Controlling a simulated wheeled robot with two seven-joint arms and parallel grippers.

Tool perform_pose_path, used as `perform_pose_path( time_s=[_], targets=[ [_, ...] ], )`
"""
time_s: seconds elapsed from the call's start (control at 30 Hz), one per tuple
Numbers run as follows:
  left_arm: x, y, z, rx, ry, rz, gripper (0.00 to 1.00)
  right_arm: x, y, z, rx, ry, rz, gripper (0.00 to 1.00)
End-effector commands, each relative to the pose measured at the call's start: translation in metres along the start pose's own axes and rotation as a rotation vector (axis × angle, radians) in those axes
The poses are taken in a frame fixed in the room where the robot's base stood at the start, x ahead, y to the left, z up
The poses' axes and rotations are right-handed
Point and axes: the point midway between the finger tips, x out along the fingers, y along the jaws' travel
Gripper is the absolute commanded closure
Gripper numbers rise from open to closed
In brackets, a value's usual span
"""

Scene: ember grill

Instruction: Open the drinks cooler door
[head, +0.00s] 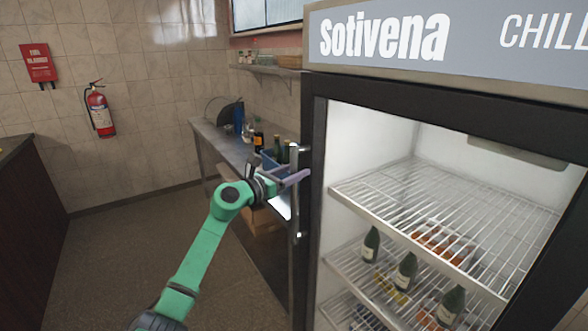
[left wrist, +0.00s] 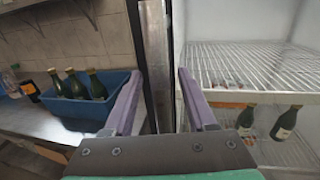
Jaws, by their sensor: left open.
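The drinks cooler (head: 445,80) stands at the right in the head view. Its dark-framed door (head: 314,130) looks closed, with shelves and bottles showing behind it. A vertical metal handle (head: 297,215) runs along the door's left edge. It also shows in the left wrist view (left wrist: 155,50). My left gripper (head: 295,176) is open at the handle's upper part. In the left wrist view its two purple fingers (left wrist: 160,78) stand on either side of the handle. I cannot tell whether either finger touches it. My right gripper is not in view.
A metal counter (head: 215,138) with bottles and a blue crate (left wrist: 75,107) stands left of the cooler, close behind my gripper. A fire extinguisher (head: 99,110) hangs on the tiled wall. The floor (head: 125,240) at left is clear.

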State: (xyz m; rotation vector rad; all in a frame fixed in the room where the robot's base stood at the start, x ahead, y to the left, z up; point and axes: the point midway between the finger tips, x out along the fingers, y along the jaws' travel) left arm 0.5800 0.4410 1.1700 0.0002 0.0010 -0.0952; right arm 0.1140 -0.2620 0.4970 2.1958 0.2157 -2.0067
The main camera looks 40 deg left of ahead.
Motion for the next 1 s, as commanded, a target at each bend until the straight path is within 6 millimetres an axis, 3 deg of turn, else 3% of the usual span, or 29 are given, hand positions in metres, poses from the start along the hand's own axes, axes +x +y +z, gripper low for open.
perform_pose_path(
  time_s=[0.13,0.27,0.3,1.0],
  targets=[
    [-0.0003,0.0,-0.0005,0.0,0.0,0.0,0.47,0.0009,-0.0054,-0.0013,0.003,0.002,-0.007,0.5],
    [-0.0004,-0.0001,-0.0005,0.0,0.0,0.0,0.97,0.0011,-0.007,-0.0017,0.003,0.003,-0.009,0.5],
    [-0.0005,-0.0001,-0.0005,0.0,0.0,0.0,1.0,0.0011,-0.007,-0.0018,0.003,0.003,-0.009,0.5],
    [-0.0006,-0.0001,-0.0009,-0.001,0.001,0.0,1.0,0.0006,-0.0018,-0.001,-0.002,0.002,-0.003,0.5]
  ],
)
